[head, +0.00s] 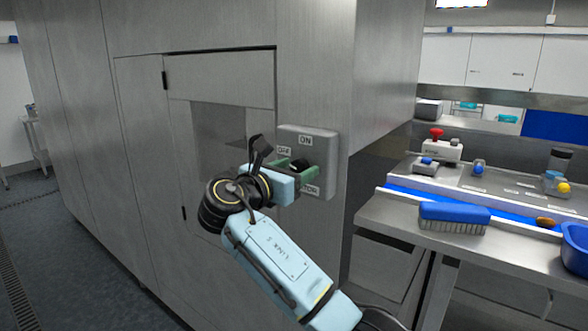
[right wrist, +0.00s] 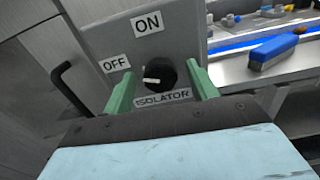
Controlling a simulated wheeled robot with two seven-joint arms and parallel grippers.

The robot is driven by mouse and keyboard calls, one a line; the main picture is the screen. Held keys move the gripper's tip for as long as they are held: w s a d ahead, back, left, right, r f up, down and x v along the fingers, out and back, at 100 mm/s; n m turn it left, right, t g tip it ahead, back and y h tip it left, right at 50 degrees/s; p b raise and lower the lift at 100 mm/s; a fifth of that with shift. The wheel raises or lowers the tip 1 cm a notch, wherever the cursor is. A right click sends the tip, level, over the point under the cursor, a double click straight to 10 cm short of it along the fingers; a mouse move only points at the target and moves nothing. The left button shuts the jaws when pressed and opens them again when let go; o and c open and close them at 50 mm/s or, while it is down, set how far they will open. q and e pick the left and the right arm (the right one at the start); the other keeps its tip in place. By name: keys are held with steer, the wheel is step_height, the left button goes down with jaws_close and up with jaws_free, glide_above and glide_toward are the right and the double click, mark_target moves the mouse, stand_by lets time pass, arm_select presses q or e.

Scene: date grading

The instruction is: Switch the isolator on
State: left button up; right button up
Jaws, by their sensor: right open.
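The isolator is a grey box (head: 325,145) on the steel cabinet wall, with ON, OFF and ISOLATOR labels. In the right wrist view its round black knob (right wrist: 160,75) shows a white mark pointing left, towards the OFF label (right wrist: 114,63); the ON label (right wrist: 148,23) is at the top. My right gripper (head: 294,176) is in front of the box. In the right wrist view its green fingers (right wrist: 162,90) are open, one on each side of the knob, with gaps visible between them and it. My left gripper is not in view.
A black bar handle (right wrist: 76,88) stands out just left of the box. To the right is a steel bench (head: 395,213) with a blue brush (head: 453,217), a blue bowl (head: 575,248) and a block with a red button (head: 436,146). The floor at left is clear.

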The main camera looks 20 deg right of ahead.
steer(key=c, duration=1)
steer(key=shift+m, duration=0.4)
steer(key=shift+m+p, duration=0.4)
steer(key=shift+m, duration=1.5)
steer(key=m, duration=0.4)
steer(key=shift+s+f+m+b, duration=0.1)
steer(key=shift+f+m+b, duration=0.05)
steer(key=shift+m+b, duration=1.15)
steer(key=shift+m, duration=1.3)
